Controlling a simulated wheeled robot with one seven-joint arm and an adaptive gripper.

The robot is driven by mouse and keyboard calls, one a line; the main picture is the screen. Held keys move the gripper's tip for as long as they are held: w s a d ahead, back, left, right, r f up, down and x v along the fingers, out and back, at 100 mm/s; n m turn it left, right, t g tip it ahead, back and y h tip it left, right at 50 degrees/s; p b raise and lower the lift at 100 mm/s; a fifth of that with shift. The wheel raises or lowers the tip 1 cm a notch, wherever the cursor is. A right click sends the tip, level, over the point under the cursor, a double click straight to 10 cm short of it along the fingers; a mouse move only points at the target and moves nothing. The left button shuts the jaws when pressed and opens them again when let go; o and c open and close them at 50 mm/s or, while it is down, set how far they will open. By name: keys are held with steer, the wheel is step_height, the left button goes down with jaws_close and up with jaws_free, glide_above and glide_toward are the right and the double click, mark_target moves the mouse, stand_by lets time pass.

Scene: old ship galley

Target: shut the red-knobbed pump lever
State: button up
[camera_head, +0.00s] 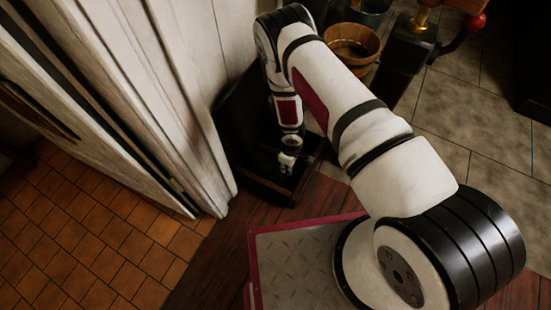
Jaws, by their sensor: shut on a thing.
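The pump lever (456,42) is a dark curved arm at the upper right, ending in a red knob (478,22). It joins a dark pump body (409,42) with brass fittings (424,14). My gripper (288,165) is left of centre, pointing down at a dark open box-like thing, well to the left of and apart from the red knob. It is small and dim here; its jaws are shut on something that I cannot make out. My arm crosses the middle of the view and hides part of the floor below the pump.
A wooden bucket (352,42) and a dark pail (368,12) stand left of the pump. The dark box (240,120) is close against a white plank wall (190,80). Stone tiles (480,125) on the right are mostly clear. Orange tiles (90,240) lie lower left.

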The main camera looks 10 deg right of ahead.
steer(key=shift+a, duration=0.15)
steer(key=shift+w+a, duration=0.15)
steer(key=shift+a, duration=1.55)
steer(key=shift+w+a, duration=0.4)
steer(key=shift+a, duration=0.25)
steer(key=shift+w+a, duration=0.4)
steer(key=shift+a, duration=0.25)
steer(key=o, duration=1.3)
steer(key=shift+o, duration=0.2)
steer(key=shift+d, duration=0.1)
step_height(320, 180, up, 11)
steer(key=p, duration=0.7)
